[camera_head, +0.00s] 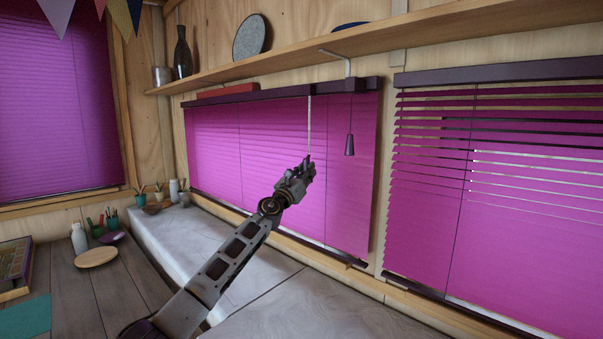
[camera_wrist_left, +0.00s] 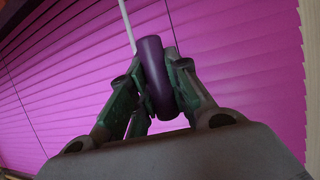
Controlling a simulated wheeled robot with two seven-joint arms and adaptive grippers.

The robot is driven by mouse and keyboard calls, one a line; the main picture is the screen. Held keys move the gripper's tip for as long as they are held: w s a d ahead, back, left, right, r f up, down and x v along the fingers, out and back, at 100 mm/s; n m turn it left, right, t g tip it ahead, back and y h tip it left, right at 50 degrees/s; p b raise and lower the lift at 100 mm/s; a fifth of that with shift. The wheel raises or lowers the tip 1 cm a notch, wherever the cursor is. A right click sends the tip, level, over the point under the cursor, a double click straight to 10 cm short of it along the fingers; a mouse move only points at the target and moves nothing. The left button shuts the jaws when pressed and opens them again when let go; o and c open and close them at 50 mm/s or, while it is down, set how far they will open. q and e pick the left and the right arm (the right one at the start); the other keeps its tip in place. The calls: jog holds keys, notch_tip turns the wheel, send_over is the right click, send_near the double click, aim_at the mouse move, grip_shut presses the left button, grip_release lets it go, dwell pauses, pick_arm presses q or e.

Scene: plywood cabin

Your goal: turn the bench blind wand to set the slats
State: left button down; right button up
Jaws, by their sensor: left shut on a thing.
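The bench blind (camera_head: 270,140) is magenta and hangs below the wooden shelf, its slats looking nearly closed. Its thin pale wand (camera_head: 309,125) hangs from the dark headrail down to my left gripper (camera_head: 305,165). In the left wrist view my left gripper (camera_wrist_left: 158,80) is shut on the purple handle (camera_wrist_left: 155,70) at the wand's lower end, with a finger on each side. The pale rod rises above the handle in that view. My right gripper is in neither view.
A purple cord pull (camera_head: 349,145) hangs to the right of the wand. Another magenta blind (camera_head: 500,190) at the right has open upper slats. The shelf (camera_head: 370,37) runs above. The pale bench top (camera_head: 190,245) is largely clear; a table at left holds a wooden plate (camera_head: 96,257).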

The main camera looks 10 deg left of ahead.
pick_arm(q)
jog(key=shift+d, duration=0.1)
jog(key=c, duration=1.3)
grip_release()
jog(key=shift+d, duration=0.1)
jog(key=shift+s+r, duration=0.2)
jog(key=shift+r, duration=0.05)
jog(key=shift+s+a+r, duration=0.15)
jog(key=shift+a, duration=0.05)
jog(key=shift+s, duration=0.2)
jog(key=shift+s, duration=0.1)
jog(key=shift+s, duration=0.15)
